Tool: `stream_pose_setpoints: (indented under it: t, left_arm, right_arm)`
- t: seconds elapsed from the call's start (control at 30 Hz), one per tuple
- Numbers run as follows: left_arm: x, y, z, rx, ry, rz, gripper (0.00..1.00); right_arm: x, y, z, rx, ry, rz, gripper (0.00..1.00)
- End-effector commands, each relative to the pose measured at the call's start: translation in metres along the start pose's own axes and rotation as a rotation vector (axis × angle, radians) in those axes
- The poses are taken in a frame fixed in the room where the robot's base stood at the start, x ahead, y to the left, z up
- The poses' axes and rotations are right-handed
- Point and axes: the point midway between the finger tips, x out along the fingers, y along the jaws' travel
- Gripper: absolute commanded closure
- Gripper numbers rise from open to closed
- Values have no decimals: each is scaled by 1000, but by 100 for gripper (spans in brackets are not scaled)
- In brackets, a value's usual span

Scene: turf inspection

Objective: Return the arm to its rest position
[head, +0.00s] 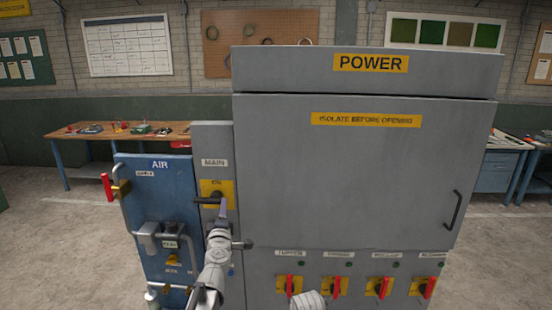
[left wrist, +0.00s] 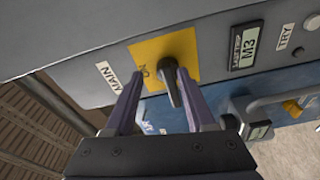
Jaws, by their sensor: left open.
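The MAIN switch, a black handle on a yellow plate (head: 229,186), is on the narrow grey panel left of the POWER cabinet (head: 350,170). Its plate also shows in the left wrist view (left wrist: 151,51), with the black handle (left wrist: 168,80) standing out between the fingers. My left gripper (left wrist: 160,92) is open, with one purple finger on each side of the handle. I cannot tell whether they touch it. In the head view my left gripper (head: 222,208) is just below the switch and partly hides the panel. My right gripper is out of view.
The blue AIR panel (head: 158,215) stands left of the arm, with a red-handled valve (head: 107,187) and grey pipework sticking out. Several red-handled switches (head: 289,286) line the cabinet's lower front. A workbench (head: 90,133) stands behind at left. Floor at far left is clear.

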Motion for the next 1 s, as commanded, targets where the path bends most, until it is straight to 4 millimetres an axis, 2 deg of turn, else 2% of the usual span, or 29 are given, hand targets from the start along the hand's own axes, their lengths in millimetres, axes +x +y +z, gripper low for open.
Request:
stream_pose_setpoints:
  t: [0.1, 0.2, 0.3, 0.37, 0.47, 0.6, 0.7, 0.87, 0.93, 1.0]
  left_arm:
    - [-24, -5, 56, 218, -260, 5, 45]
    - [-52, -28, 98, 413, -486, -38, 45]
    - [-90, -66, 125, 604, -703, -125, 45]
    - [-116, -93, 132, 714, -826, -199, 45]
    - [-159, -134, 128, 871, -1001, -343, 45]
    - [-210, -176, 105, 1030, -1172, -550, 45]
    - [-242, -196, 83, 1111, -1260, -695, 45]
    - [-288, -213, 43, 1206, -1363, -933, 45]
    - [-296, -233, 55, 1234, -1393, -943, 45]
    - [-302, -245, 68, 1260, -1417, -934, 45]
  right_arm:
    - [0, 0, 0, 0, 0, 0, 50]
    - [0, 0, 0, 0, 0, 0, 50]
    - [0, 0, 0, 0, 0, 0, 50]
    - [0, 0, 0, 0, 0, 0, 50]
    - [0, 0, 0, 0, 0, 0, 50]
    - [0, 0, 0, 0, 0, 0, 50]
    - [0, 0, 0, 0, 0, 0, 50]
    - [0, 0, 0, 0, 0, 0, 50]
    - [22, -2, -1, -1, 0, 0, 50]
    - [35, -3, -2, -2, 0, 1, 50]
